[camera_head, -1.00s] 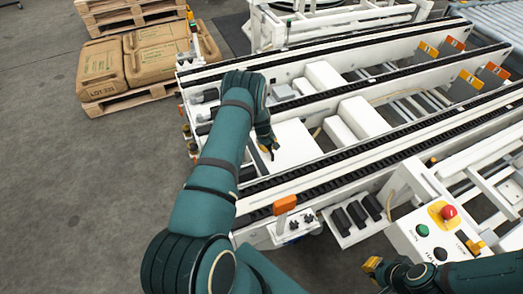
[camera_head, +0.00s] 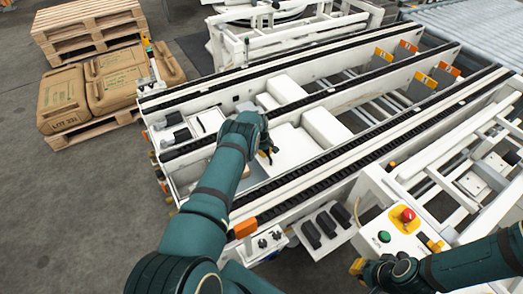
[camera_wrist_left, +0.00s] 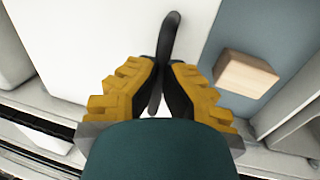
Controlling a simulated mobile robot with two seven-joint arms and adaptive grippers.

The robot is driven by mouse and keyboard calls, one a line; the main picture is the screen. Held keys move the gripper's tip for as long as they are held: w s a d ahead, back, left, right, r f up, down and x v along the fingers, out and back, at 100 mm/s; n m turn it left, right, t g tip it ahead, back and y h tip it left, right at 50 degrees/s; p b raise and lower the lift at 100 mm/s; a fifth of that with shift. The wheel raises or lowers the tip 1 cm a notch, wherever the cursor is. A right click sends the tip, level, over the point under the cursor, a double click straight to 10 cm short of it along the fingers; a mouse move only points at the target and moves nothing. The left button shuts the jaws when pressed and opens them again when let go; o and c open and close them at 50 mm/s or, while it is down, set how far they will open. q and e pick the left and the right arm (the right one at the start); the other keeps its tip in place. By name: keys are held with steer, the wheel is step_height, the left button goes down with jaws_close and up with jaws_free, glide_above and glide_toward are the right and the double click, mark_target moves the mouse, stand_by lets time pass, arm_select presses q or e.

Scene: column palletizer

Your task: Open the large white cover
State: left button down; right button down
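The large white cover (camera_head: 297,150) is a flat white panel lying between the conveyor's black chain rails. It also fills the upper part of the left wrist view (camera_wrist_left: 95,40). A curved black handle (camera_wrist_left: 170,32) stands out from it. My left gripper (camera_head: 266,156) is at the cover's left part. In the left wrist view its yellow-backed fingers (camera_wrist_left: 166,68) are close together, one on each side of the handle, and appear closed on it. My right gripper (camera_head: 358,268) is at the lower right, away from the cover; its finger opening cannot be made out.
A control box with a red button (camera_head: 407,215) and green button (camera_head: 384,236) stands near my right arm. Chain rails (camera_head: 300,172) run beside the cover. A wooden block (camera_wrist_left: 246,72) lies near the handle. Sacks (camera_head: 62,98) on a pallet stand at the left.

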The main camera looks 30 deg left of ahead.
arm_select(q)
steer(key=shift+d+f, duration=0.2)
steer(key=shift+f, duration=0.1)
steer(key=c, duration=1.3)
jaws_free()
steer(key=shift+c, duration=0.2)
steer(key=o, duration=0.3)
steer(key=shift+w, duration=0.15)
steer(key=shift+o, duration=0.2)
steer(key=shift+r, duration=0.1)
steer(key=shift+r, duration=0.15)
steer(key=shift+a+r, duration=0.2)
steer(key=shift+r, duration=0.35)
step_height(320, 180, up, 10)
steer(key=s, duration=0.2)
steer(key=shift+a+r, duration=0.2)
steer(key=shift+a, duration=0.15)
